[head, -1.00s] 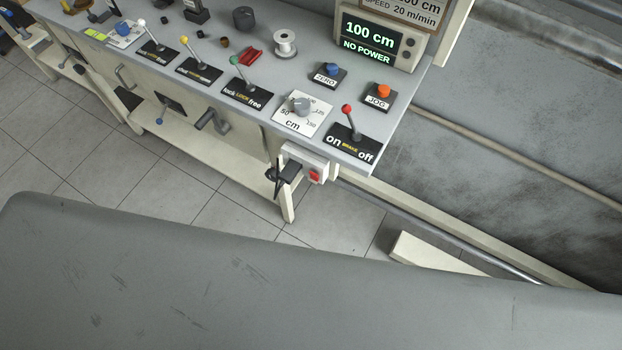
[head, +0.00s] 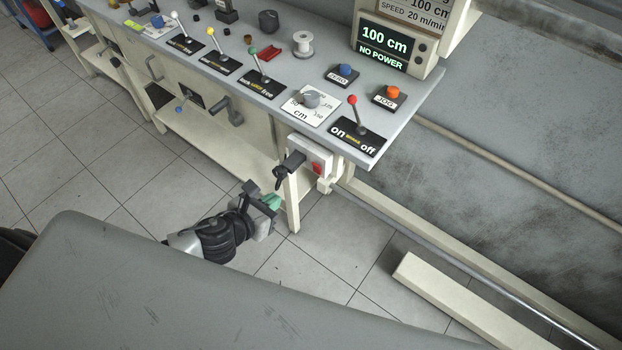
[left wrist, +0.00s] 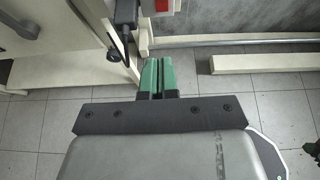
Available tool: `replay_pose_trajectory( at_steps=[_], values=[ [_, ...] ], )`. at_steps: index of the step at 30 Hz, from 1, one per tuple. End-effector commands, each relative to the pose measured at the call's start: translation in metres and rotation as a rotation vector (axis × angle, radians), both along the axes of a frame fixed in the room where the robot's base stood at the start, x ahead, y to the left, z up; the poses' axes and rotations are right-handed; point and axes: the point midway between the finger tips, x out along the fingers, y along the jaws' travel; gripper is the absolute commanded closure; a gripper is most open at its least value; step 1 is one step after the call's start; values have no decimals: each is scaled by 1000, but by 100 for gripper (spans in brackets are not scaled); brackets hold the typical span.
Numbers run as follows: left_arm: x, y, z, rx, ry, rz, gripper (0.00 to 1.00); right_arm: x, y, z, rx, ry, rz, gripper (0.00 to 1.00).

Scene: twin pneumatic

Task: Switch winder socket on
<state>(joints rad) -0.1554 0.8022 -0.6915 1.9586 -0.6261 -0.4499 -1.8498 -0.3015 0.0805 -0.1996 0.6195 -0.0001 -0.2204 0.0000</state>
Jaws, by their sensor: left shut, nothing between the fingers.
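The winder socket (head: 318,150) is a pale box with a red switch (head: 317,168) on its front, fixed under the right front corner of the grey bench. A black plug (head: 290,163) sits at its left side. In the left wrist view the red switch (left wrist: 161,5) is cut by the top edge and the black plug (left wrist: 125,14) is left of it. My left gripper (head: 274,201) is below and left of the socket, apart from it. Its green fingers (left wrist: 159,75) are shut and empty.
The bench top (head: 225,92) carries levers, knobs and buttons. A display (head: 385,48) reads 100 cm and NO POWER. A bench leg (head: 291,205) stands close to my left gripper. A pale beam (head: 470,305) lies at the right.

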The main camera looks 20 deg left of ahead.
Motion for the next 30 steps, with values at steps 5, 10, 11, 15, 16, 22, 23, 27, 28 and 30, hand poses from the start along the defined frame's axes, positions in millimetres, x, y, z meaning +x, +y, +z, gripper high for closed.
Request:
replay_pose_trajectory(
  at_steps=[5,10,11,15,16,22,23,27,28,30],
  values=[
    [-1,-2,5,20,-17,-20,100,0,0,0,0,0,0,100],
    [-1,-2,4,18,-15,-18,100,1,0,0,0,-1,0,100],
    [0,-2,4,18,-15,-18,100,1,0,0,0,-1,0,100],
    [7,-4,0,17,-15,-16,100,1,0,1,0,-2,0,100],
    [10,-6,-1,17,-15,-16,100,1,0,1,0,-2,0,100],
    [42,-18,-16,14,-15,-14,100,1,0,5,0,-2,0,100],
    [48,-20,-18,14,-16,-14,100,1,0,5,1,-3,0,100],
    [74,-29,-32,15,-15,-14,100,2,1,5,1,-3,0,100],
    [79,-31,-35,15,-15,-14,100,2,1,5,1,-3,0,100],
    [91,-35,-37,15,-15,-16,100,2,1,7,1,-3,0,100]
  ],
)
